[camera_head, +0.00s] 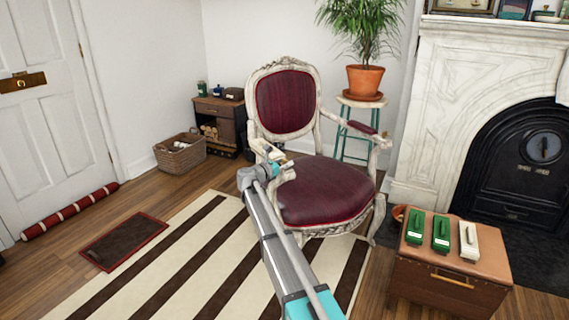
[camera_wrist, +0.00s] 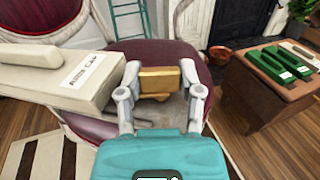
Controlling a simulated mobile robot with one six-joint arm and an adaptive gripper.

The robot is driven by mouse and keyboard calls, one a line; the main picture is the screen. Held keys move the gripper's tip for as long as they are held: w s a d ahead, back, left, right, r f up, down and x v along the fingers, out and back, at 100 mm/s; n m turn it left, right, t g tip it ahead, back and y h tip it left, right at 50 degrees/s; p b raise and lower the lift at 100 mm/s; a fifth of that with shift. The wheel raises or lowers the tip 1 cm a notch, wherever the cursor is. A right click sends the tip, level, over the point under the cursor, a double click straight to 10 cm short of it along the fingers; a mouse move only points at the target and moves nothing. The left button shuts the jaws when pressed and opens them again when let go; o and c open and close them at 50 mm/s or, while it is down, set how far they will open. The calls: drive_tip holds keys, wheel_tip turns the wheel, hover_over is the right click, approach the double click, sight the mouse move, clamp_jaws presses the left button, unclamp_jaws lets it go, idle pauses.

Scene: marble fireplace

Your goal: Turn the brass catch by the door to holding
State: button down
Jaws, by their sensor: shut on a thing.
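My gripper (camera_wrist: 160,88) is shut on a brass-coloured block (camera_wrist: 159,76), one finger on each side, in the wrist view. The block is over the dark red chair seat; whether it is fixed to anything is hidden. Left of it is a pale block with a bar handle (camera_wrist: 55,75) and a label too small to read surely. In the head view my gripper (camera_head: 281,164) is at the chair's left armrest, where the brass piece is hardly visible. A white panelled door (camera_head: 50,130) with a brass plate (camera_head: 22,82) stands far left, well away from my gripper.
The ornate chair (camera_head: 325,190) stands close around my gripper. A brown trunk (camera_head: 450,285) with green and white handled blocks is at right. A potted plant (camera_head: 365,80) stands behind.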

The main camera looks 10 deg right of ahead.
drive_tip(key=shift+w+a+m+g+h, duration=0.15)
drive_tip(key=shift+m+g+h, duration=0.45)
drive_tip(key=shift+g, duration=0.3)
drive_tip(key=shift+w+d+m+g+h, duration=0.1)
drive_tip(key=shift+m+g+h, duration=0.3)
drive_tip(key=shift+m+g, duration=0.4)
drive_tip(key=shift+s+g, duration=0.1)
drive_tip(key=shift+g, duration=0.3)
drive_tip(key=shift+c, duration=1.2)
unclamp_jaws()
drive_tip(key=shift+s, duration=0.1)
drive_tip(key=v, duration=1.2)
